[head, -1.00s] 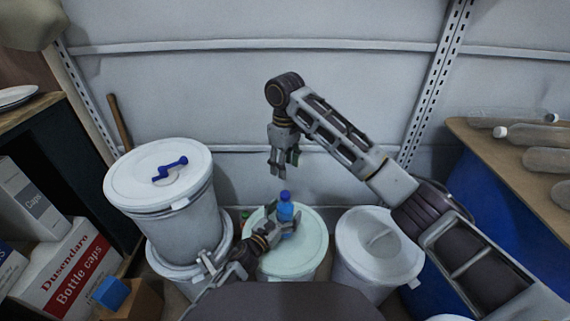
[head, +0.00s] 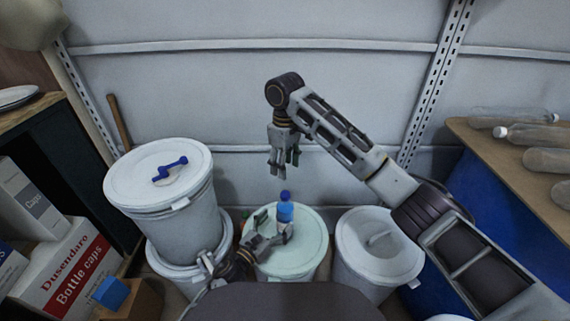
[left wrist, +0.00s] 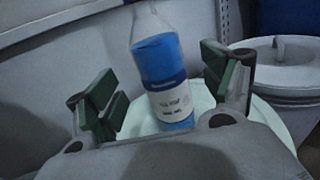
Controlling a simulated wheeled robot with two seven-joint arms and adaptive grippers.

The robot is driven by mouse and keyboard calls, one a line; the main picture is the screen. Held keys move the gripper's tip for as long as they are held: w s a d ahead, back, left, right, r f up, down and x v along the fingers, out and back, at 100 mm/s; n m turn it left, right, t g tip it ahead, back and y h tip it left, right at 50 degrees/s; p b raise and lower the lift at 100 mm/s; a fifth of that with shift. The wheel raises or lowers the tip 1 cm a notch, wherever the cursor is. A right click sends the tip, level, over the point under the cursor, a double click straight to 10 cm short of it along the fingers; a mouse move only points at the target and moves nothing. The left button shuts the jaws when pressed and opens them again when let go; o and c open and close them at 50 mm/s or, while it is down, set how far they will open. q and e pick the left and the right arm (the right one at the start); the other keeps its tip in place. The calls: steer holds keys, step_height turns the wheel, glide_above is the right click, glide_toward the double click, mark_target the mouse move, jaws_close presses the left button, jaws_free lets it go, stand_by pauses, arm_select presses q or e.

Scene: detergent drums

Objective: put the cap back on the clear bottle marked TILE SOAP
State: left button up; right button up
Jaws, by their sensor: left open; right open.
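A clear bottle with blue liquid (head: 285,213) stands upright on the pale green drum lid (head: 312,243). A blue cap (head: 285,195) sits on its top. In the left wrist view the bottle (left wrist: 160,62) has a white label whose print is too blurred to read, and its top is cut off. My left gripper (head: 272,227) is open beside the bottle in the head view; in the wrist view its green-padded fingers lie to either side, apart from it. My right gripper (head: 285,169) is open and empty, hanging above and behind the bottle.
A white drum with a blue wrench-like tool (head: 170,168) on its lid stands at left, stacked on another. A lidded white drum (head: 385,262) stands at right. A shelf (head: 480,146) with clear bottles is far right. Cap boxes (head: 65,268) and a blue cube (head: 111,292) are lower left.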

arm_select(q)
steer(key=v, duration=0.6)
stand_by(0.3)
steer(key=shift+s+a, duration=0.1)
stand_by(0.5)
